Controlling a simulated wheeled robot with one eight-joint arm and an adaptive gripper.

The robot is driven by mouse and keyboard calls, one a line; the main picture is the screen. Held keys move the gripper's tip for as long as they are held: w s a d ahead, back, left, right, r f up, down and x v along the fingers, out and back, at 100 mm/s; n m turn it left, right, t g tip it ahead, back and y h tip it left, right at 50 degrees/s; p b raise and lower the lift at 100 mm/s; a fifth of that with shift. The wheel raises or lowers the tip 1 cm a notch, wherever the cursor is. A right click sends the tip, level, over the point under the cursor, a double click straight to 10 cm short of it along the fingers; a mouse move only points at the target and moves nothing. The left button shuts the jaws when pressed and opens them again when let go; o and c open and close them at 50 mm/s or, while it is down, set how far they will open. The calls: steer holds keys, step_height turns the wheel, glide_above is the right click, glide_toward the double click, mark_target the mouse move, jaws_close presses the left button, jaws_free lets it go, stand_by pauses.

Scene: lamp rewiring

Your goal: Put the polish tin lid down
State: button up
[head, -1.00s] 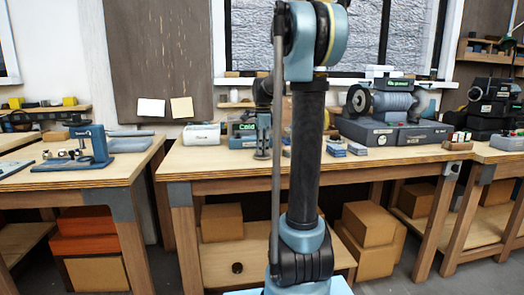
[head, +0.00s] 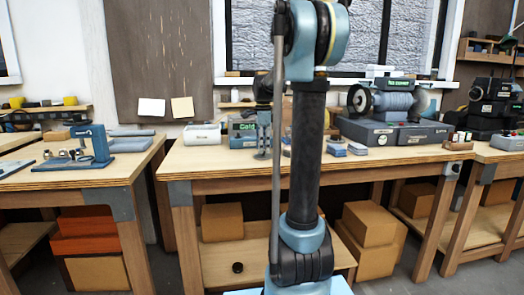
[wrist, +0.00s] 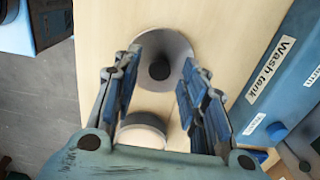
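My gripper (wrist: 161,62) points down low over the middle bench in the wrist view. Its two fingers stand well apart, with nothing visibly clamped between them. Just past the fingertips is a round grey piece (wrist: 177,47) with a dark round centre, its edges partly hidden by the fingers. A pale round piece (wrist: 142,132) lies nearer the palm, partly covered by my gripper body. I cannot tell for sure which of the two is the polish tin lid. In the head view my gripper (head: 262,155) is at the bench top, partly behind my arm.
The wooden bench (head: 205,160) has bare room at its front left. A box labelled Wash tank (wrist: 272,75) stands right of the gripper. A dark disc (head: 237,267) lies on the lower shelf.

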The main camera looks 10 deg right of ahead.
step_height(320, 180, up, 11)
steer(key=s+f+n+t, duration=0.1)
steer(key=s+f+n, duration=0.45)
steer(key=s, duration=0.45)
steer(key=s+f+n, duration=0.4)
steer(key=s+f, duration=0.2)
steer(key=s, duration=0.4)
steer(key=s+f+n+t, duration=0.1)
steer(key=s+f+n, duration=0.7)
steer(key=s+f, duration=0.6)
step_height(320, 180, down, 4)
steer(key=shift+s+f+n, duration=0.1)
steer(key=shift+s+n, duration=0.25)
steer(key=shift+s, duration=0.05)
steer(key=shift+c, duration=0.8)
